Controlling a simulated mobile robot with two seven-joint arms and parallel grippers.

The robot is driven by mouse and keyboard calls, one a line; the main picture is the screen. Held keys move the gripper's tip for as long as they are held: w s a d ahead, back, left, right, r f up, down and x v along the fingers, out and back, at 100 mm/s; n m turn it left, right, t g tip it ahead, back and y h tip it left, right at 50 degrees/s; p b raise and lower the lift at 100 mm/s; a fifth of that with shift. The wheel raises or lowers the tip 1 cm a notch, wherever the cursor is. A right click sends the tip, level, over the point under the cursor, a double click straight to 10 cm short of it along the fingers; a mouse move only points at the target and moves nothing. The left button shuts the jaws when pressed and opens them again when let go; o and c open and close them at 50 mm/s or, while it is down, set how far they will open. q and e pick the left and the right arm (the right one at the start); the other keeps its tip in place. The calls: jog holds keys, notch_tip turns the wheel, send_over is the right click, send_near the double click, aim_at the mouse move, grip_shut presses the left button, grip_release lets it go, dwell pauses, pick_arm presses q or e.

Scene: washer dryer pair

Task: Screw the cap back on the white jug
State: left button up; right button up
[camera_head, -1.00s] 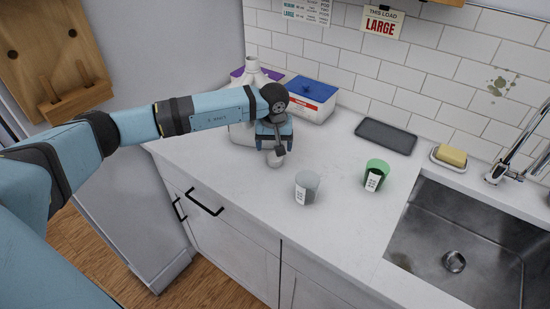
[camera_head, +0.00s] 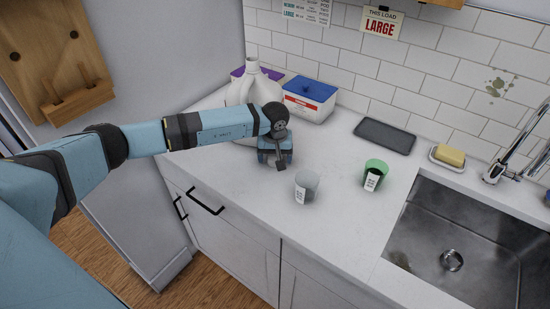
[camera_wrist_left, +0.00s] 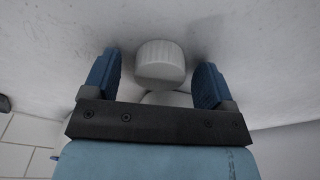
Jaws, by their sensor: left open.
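The white jug (camera_head: 258,86) stands upright on the counter behind my left forearm, its narrow neck (camera_head: 252,66) bare. My left gripper (camera_head: 275,164) points down at the counter in front of the jug. In the left wrist view the white ribbed cap (camera_wrist_left: 160,62) sits between the two blue fingers of this open gripper (camera_wrist_left: 157,76), with a gap on each side. In the head view the cap is hidden by the gripper. A pale rounded shape beside the cap in the wrist view is unclear. My right gripper is out of view.
A blue-lidded box (camera_head: 310,98) is beside the jug. A dark tray (camera_head: 385,136), yellow sponge (camera_head: 450,156) and sink (camera_head: 470,235) lie farther right. The counter front is clear.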

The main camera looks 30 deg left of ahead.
aim_at(275, 156)
pick_arm(q)
jog(key=c, duration=1)
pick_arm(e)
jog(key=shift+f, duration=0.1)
pick_arm(q)
jog(key=shift+r, duration=0.15)
notch_tip(275, 156, up, 20)
jog(key=b, duration=0.2)
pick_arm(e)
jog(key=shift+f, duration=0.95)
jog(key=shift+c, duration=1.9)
pick_arm(q)
jog(key=s+d+f+m, duration=0.5)
jog(key=d+f, duration=0.4)
jog(key=d, duration=0.1)
jog(key=shift+s+d+m+h, duration=0.15)
jog(key=shift+d+m+h, duration=0.15)
jog(key=shift+m, duration=0.1)
